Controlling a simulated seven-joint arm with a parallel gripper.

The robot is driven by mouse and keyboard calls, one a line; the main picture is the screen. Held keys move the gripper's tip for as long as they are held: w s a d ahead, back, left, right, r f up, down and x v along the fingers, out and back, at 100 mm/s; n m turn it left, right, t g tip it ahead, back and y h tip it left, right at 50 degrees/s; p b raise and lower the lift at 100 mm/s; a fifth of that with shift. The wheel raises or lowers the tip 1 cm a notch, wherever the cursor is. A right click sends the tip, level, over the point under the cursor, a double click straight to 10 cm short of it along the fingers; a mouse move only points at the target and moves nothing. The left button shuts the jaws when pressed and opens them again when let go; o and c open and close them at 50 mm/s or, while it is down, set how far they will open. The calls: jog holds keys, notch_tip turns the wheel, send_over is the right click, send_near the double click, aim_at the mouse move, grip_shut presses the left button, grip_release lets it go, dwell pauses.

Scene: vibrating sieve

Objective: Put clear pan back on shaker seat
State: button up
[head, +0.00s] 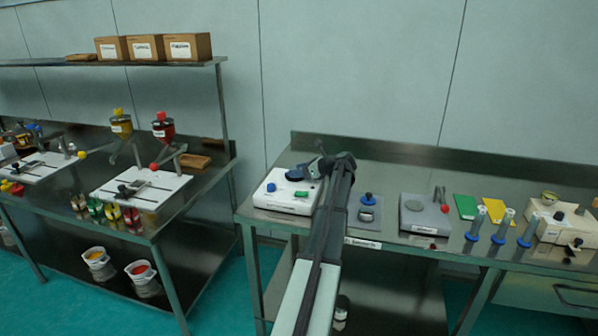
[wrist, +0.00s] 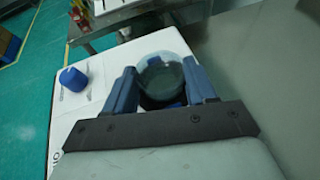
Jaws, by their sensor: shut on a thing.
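The clear pan (wrist: 164,62) is a round, see-through cup with a dark inside, between the two blue fingers of my gripper (wrist: 160,74) in the wrist view. My gripper is shut on it. The shaker (head: 283,202) is a white box at the left end of the right bench; it also shows under the gripper in the wrist view (wrist: 82,108). In the head view my gripper (head: 300,174) is over the shaker's back part. The seat is hidden by the gripper and pan. I cannot tell whether the pan touches it.
A blue knob (wrist: 73,79) stands on the shaker, left of my fingers. Right of my arm are a blue-knobbed item (head: 368,199) and a grey device (head: 425,214). Bare steel bench (wrist: 235,45) lies right of the shaker. A second bench (head: 150,232) stands left, across a gap.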

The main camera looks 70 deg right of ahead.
jog(key=shift+f, duration=0.1)
jog(key=o, duration=1.1)
jog(key=shift+s+r, duration=0.15)
jog(key=shift+r, duration=0.05)
jog(key=v, duration=1.1)
jog(key=shift+s+a, duration=0.1)
jog(key=shift+s, duration=0.25)
jog(key=shift+w, duration=0.1)
